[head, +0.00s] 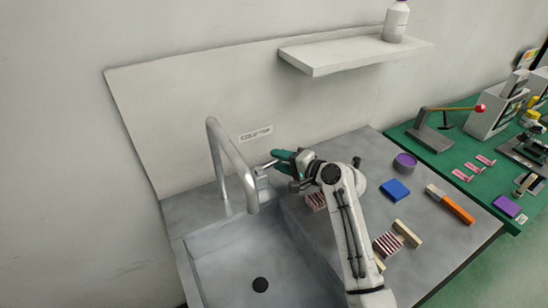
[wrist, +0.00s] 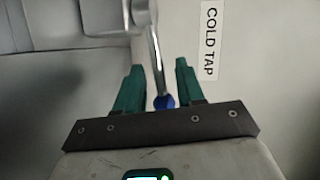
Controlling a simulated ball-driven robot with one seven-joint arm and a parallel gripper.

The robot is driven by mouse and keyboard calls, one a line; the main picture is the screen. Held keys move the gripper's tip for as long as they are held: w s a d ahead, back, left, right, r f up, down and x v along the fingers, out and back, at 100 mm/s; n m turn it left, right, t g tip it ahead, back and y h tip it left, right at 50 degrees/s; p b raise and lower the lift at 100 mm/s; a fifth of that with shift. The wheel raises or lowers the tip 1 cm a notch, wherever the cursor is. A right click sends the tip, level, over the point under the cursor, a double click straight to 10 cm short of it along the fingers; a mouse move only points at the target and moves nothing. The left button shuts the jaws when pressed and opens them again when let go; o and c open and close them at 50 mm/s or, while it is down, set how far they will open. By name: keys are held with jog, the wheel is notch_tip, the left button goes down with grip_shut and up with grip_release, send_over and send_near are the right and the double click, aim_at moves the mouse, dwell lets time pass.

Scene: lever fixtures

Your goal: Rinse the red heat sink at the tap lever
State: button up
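My gripper (head: 281,157) is at the tap lever (head: 266,166), beside the tap spout (head: 232,155). In the wrist view, the green fingers of my gripper (wrist: 157,82) are open on either side of the lever (wrist: 157,65), which has a blue tip (wrist: 164,102). Gaps show between the lever and both fingers. Two red-and-white finned blocks lie on the grey counter: one (head: 387,243) right of my arm, one (head: 316,201) left of it, partly near my arm. I cannot tell which is the red heat sink. No water stream is visible at the spout.
The sink basin (head: 222,268) is empty, with a dark drain. A blue block (head: 395,190), purple round piece (head: 405,162), orange-and-cream bar (head: 452,205) and cream blocks (head: 407,233) lie on the counter. A shelf (head: 345,55) holds a white bottle (head: 396,20). A green bench (head: 470,150) stands right.

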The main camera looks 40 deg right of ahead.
jog(key=shift+x, duration=1.3)
jog(key=shift+c, duration=0.2)
grip_shut()
